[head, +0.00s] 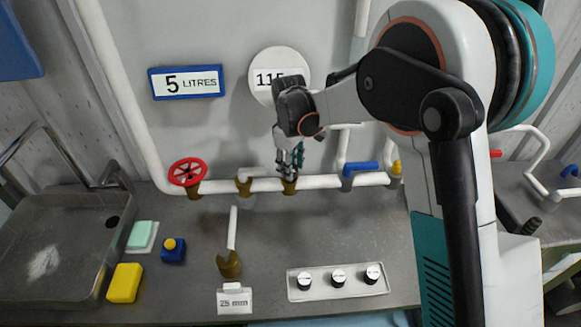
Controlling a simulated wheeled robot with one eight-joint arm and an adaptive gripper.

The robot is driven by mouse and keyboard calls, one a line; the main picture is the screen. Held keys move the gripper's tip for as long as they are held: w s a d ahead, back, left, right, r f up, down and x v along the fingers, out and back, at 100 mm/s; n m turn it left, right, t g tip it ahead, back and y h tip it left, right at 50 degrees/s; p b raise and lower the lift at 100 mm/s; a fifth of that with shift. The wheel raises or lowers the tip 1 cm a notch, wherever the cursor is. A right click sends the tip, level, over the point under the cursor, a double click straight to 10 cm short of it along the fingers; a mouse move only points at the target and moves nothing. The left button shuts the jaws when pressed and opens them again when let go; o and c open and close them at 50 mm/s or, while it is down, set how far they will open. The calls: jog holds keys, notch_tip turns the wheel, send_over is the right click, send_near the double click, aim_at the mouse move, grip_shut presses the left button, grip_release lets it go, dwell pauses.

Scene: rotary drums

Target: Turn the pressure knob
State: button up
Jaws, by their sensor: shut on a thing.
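My gripper (290,160) points down at the white pipe, just above a brass fitting (289,187) under the round white gauge (262,88). Its fingers are closed around a small knob on that fitting, which they hide almost fully; I take it as the pressure knob. The gauge reads about 115, with its right side partly covered by my arm. How far the knob is turned cannot be seen.
A red handwheel (187,171) and a blue lever (360,168) sit along the same pipe. A panel with three knobs (333,292) lies in front. A sink (50,245), yellow block (124,283) and blue block (173,251) are at left.

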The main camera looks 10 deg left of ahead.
jog(key=n+b, duration=0.1)
jog(key=n, duration=0.5)
jog(key=shift+n, duration=0.3)
dwell(0.5)
jog(key=o, duration=1.1)
notch_tip(320, 180, up, 12)
jog(key=shift+s, duration=0.15)
jog(key=shift+d, duration=0.1)
